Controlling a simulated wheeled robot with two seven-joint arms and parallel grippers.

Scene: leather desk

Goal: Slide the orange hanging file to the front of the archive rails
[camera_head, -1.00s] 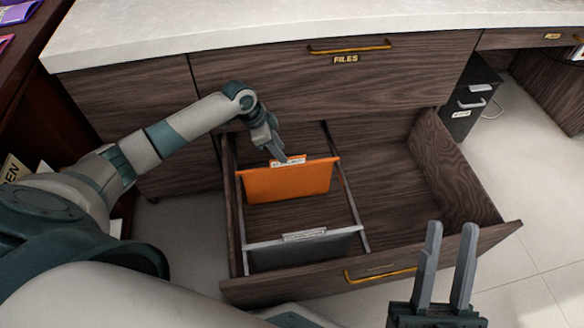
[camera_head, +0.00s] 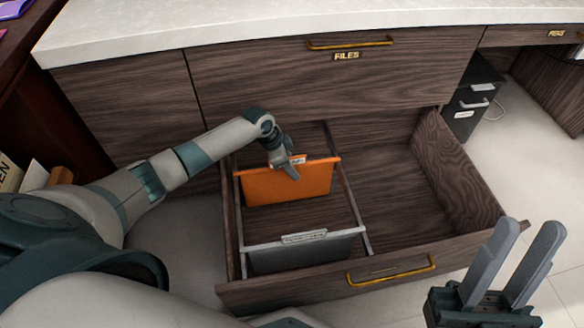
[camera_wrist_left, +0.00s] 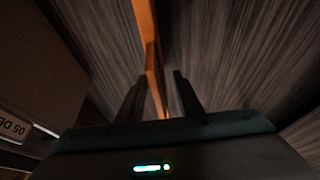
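The orange hanging file (camera_head: 288,187) hangs across two rails in the open lower drawer, toward its rear half; a white label tab on its top edge is partly hidden by my gripper. My left gripper (camera_head: 287,171) is at the file's top edge. In the left wrist view, my left gripper (camera_wrist_left: 160,92) is open, with the orange file (camera_wrist_left: 152,55) edge-on between its two fingers. Contact cannot be told. A grey hanging file (camera_head: 303,250) hangs on the rails (camera_head: 353,205) near the drawer front. My right gripper (camera_head: 515,262) is open and empty, outside the drawer at right.
The drawer (camera_head: 465,249) has a brass handle (camera_head: 392,271) on its front. Its right part is empty. A closed drawer marked FILES (camera_head: 270,82) and a pale countertop (camera_head: 250,25) lie above and behind. The rail stretch between the two files is clear.

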